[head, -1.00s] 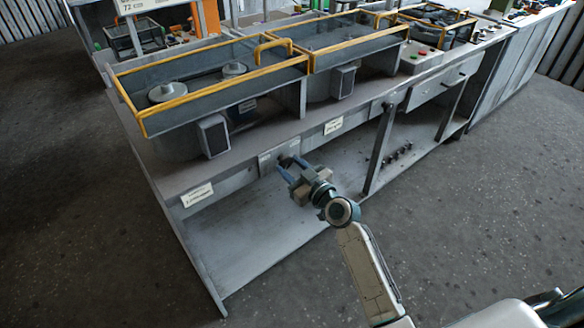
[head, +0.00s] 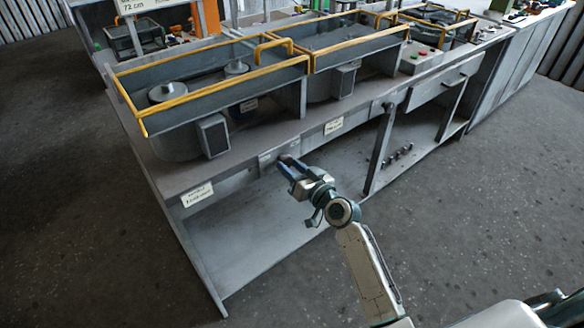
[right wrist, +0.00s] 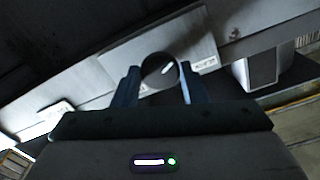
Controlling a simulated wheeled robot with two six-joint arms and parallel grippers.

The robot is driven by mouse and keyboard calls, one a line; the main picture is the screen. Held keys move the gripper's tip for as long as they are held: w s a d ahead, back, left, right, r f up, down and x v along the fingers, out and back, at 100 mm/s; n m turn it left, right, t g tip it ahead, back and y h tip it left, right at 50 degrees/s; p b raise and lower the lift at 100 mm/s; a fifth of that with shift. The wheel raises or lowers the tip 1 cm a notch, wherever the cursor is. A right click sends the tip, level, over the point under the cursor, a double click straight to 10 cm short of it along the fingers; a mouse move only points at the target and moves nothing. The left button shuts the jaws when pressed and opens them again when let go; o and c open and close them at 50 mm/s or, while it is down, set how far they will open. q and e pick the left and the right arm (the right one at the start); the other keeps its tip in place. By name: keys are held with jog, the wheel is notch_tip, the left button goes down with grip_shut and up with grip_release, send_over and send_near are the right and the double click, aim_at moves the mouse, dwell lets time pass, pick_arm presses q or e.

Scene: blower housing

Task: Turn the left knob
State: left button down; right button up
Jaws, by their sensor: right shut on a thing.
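The left knob (right wrist: 160,70) is a dark round knob with a white mark on its face, set on a grey plate (right wrist: 185,42) on the bench's front. In the right wrist view it sits between the two blue fingers of my right gripper (right wrist: 158,84), which is shut on it. In the head view the right gripper (head: 286,164) reaches the bench's front edge, and the fingers mostly hide the knob (head: 285,158). The white mark is tilted in the wrist view. My left gripper is not in view.
The grey bench (head: 225,185) carries yellow-framed guards (head: 215,85) over its machines. White labels (head: 197,194) are on its front. Another dark knob (head: 389,107) is farther right. A dark leg (head: 378,150) stands right of the gripper. Below is an open shelf.

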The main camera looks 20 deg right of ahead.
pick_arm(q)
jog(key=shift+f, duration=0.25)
pick_arm(e)
jog(key=shift+m, duration=0.7)
jog(key=o, duration=0.8)
jog(key=shift+o, duration=0.8)
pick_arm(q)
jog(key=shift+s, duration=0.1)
pick_arm(e)
jog(key=shift+s+d+f, duration=0.1)
jog(key=shift+s+f, duration=0.05)
jog(key=shift+s, duration=0.2)
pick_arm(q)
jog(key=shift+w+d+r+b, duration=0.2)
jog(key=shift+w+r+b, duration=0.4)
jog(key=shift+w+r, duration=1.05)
pick_arm(e)
jog(key=v, duration=1)
